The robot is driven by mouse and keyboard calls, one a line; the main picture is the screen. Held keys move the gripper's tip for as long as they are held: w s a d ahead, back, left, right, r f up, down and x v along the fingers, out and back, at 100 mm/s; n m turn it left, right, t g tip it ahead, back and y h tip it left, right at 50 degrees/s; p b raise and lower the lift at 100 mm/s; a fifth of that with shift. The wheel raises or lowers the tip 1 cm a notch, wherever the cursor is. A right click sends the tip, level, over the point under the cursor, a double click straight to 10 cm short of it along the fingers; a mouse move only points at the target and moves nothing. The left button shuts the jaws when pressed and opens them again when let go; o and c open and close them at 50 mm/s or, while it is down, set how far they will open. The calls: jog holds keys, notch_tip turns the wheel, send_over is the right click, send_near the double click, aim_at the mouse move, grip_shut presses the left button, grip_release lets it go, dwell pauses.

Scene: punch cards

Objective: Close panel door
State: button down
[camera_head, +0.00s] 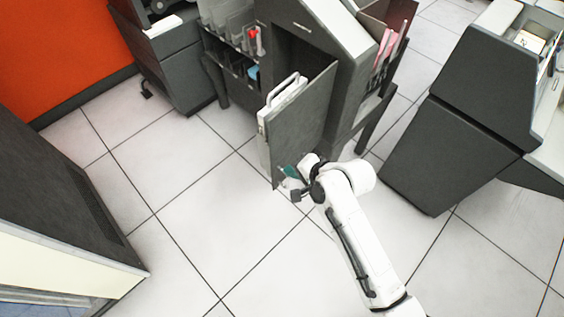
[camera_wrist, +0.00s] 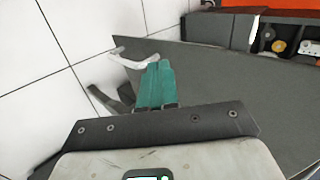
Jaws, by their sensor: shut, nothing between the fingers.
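The panel door (camera_head: 304,120) is a dark grey panel standing swung open from the dark grey machine (camera_head: 345,75), with a white inner side and edge. The opening behind it shows dark. In the wrist view the door's grey face (camera_wrist: 225,85) fills the middle and right. My gripper (camera_head: 287,174) is at the door's lower outer end, close to its face. Its teal fingers (camera_wrist: 154,84) are together and empty, pointing towards the door's edge. I cannot tell whether they touch the door.
Shelves with a red item (camera_head: 254,40) are left of the door. A dark grey cabinet (camera_head: 455,120) stands to the right, and another cabinet (camera_head: 50,190) at the left. The tiled floor (camera_head: 200,200) left of the door is clear.

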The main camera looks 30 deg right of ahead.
aim_at(274, 162)
jog(key=shift+w+a, duration=0.25)
jog(key=shift+w, duration=0.35)
jog(key=shift+w+a, duration=0.25)
jog(key=shift+w, duration=0.35)
jog(key=shift+w+a, duration=0.25)
jog(key=shift+w, duration=0.35)
